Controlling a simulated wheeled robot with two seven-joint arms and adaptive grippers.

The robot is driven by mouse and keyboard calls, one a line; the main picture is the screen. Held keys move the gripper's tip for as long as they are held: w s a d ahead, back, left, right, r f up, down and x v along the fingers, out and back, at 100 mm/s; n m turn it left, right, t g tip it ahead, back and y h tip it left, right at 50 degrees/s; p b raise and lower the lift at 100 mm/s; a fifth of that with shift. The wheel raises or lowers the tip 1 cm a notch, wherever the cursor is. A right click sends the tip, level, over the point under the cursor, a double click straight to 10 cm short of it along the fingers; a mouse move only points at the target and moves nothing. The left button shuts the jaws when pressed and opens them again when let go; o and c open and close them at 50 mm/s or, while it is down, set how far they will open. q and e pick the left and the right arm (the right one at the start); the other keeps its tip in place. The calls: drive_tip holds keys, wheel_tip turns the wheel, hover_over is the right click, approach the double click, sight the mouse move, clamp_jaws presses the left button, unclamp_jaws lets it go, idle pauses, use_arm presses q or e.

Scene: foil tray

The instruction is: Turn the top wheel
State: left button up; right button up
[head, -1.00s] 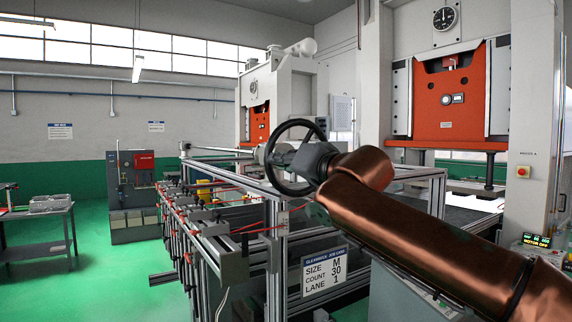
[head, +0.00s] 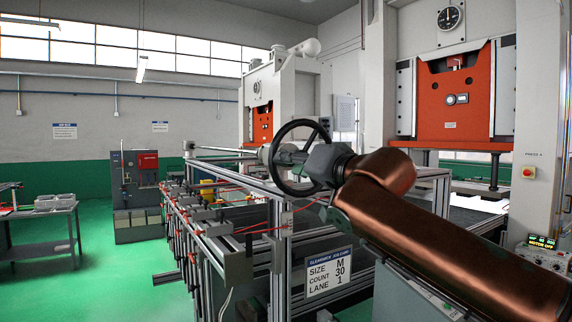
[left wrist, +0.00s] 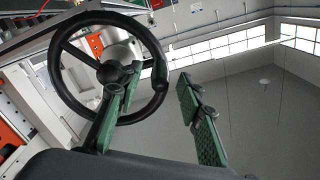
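The top wheel is a dark spoked handwheel (head: 272,147) on a shaft at the near end of the metal frame. It also shows in the left wrist view (left wrist: 57,62), with a knob (left wrist: 160,73) on its rim. My left gripper (head: 284,156) is at the wheel, and the dark gripper body covers part of the rim in the head view. In the left wrist view the left gripper (left wrist: 158,76) is open, its green-padded fingers apart. One finger overlaps the wheel in front of hub and rim; the other is outside the rim. Contact cannot be told. My right gripper is not in view.
A metal frame (head: 277,235) with rails, clamps and red lines stands below the wheel. A sign (head: 330,270) hangs on its front. Orange presses (head: 452,105) stand behind. A small table (head: 42,232) is at far left, with open green floor (head: 120,285) between.

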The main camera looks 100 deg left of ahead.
use_arm(q)
drive_tip(key=v, duration=0.9)
drive_tip(key=shift+w, duration=0.1)
